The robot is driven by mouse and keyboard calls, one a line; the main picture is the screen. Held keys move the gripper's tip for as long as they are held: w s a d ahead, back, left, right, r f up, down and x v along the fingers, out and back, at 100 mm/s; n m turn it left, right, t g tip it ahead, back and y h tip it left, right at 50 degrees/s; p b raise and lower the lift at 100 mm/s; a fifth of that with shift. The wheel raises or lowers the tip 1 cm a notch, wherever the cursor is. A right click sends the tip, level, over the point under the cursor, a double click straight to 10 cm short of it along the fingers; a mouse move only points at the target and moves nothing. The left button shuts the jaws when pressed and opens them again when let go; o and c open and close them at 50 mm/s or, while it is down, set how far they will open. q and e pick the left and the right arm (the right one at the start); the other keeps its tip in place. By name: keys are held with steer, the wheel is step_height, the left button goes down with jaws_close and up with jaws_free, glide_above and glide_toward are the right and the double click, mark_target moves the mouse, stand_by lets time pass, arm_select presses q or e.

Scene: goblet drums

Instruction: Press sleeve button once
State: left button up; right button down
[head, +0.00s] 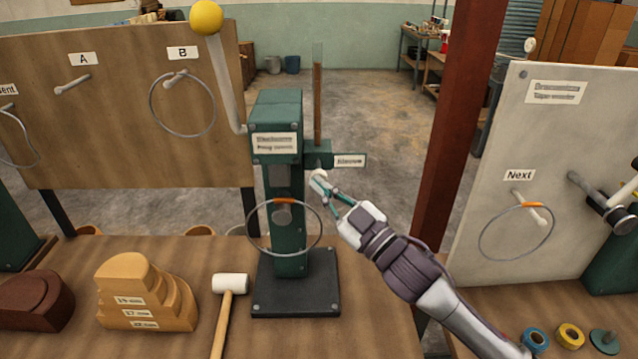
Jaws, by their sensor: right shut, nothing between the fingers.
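A green press (277,140) stands on a dark base plate on the bench. A small label (349,161), which appears to read "Sleeve", is on a green bracket at its right side. A pale round button (317,175) shows just below the label, partly covered by my fingertips. My right gripper (324,188) is shut and empty, and its tips are at the button. I cannot tell whether they touch it or whether it is pushed in. My left gripper is not in view.
A metal ring with an orange mark (284,201) hangs at the press front. A lever with a yellow ball (206,18) rises at its left. A mallet (229,300) and a stepped wooden block (146,290) lie front left.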

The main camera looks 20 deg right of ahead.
stand_by(0.5)
steer(key=shift+s+a, duration=0.15)
steer(key=shift+s, duration=0.45)
steer(key=shift+s+a, duration=0.15)
steer(key=shift+s, duration=0.4)
steer(key=s, duration=0.2)
steer(key=s+a, duration=0.1)
steer(key=s, duration=0.1)
steer(key=shift+s+a+p, duration=0.2)
steer(key=shift+s+p, duration=0.15)
steer(key=shift+s, duration=0.05)
steer(key=shift+f, duration=0.15)
